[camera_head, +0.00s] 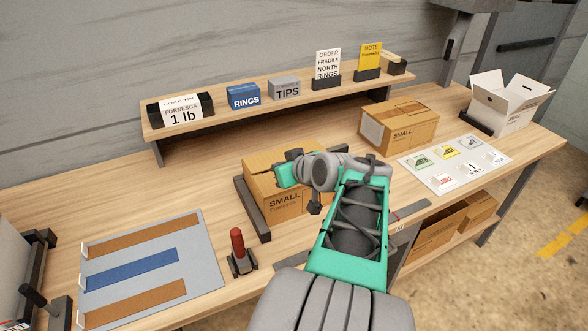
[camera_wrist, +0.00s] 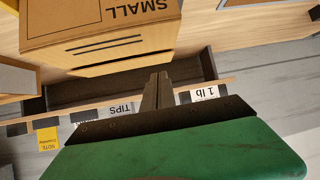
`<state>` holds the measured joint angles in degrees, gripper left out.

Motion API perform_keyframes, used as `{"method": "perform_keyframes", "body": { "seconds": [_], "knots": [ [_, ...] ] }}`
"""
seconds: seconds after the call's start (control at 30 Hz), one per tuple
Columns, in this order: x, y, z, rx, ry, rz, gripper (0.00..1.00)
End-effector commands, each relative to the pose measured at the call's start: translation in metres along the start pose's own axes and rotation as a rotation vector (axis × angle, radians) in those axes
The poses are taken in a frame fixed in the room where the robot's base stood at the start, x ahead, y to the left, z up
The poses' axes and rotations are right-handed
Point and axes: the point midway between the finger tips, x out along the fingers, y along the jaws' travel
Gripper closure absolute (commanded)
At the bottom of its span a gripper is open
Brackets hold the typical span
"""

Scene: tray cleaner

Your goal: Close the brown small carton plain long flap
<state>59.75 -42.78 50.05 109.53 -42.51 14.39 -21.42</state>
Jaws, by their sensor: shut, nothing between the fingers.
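The brown small carton (camera_head: 285,203) sits mid-bench against a black bracket (camera_head: 251,209), with "SMALL" printed on its front. My forearm and wrist cover much of its top in the head view. In the wrist view the carton (camera_wrist: 75,28) fills the upper left, upside down, with its lettering and dark stripes showing. My gripper (camera_wrist: 159,76) is shut and empty, its fingertips close to the carton's edge in that view; I cannot tell whether they touch. In the head view the green hand (camera_head: 288,174) is over the carton, and its fingertips are hidden. The long flap's position is unclear.
A second brown carton (camera_head: 400,128) and an open white box (camera_head: 505,103) stand to the right. A raised shelf (camera_head: 215,112) with labels and small boxes runs behind. A red-handled tool (camera_head: 238,245) stands front left, beside a grey mat (camera_head: 205,255) with tape strips.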

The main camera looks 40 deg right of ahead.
Motion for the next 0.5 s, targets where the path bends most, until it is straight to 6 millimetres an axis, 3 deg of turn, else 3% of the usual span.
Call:
{"method": "perform_keyframes", "body": {
  "seconds": [0.03,0.1,0.17,0.33,0.5],
  "knots": [
    [-0.001,0.033,0.012,0.021,0.058,0.042,1.0],
    [-0.008,0.061,0.014,0.03,0.13,0.08,1.0],
    [-0.014,0.076,0.015,0.032,0.17,0.103,1.0],
    [-0.016,0.082,-0.004,0.061,0.239,0.12,1.0],
    [0.012,0.086,-0.012,0.063,0.234,0.119,1.0]
  ]
}}
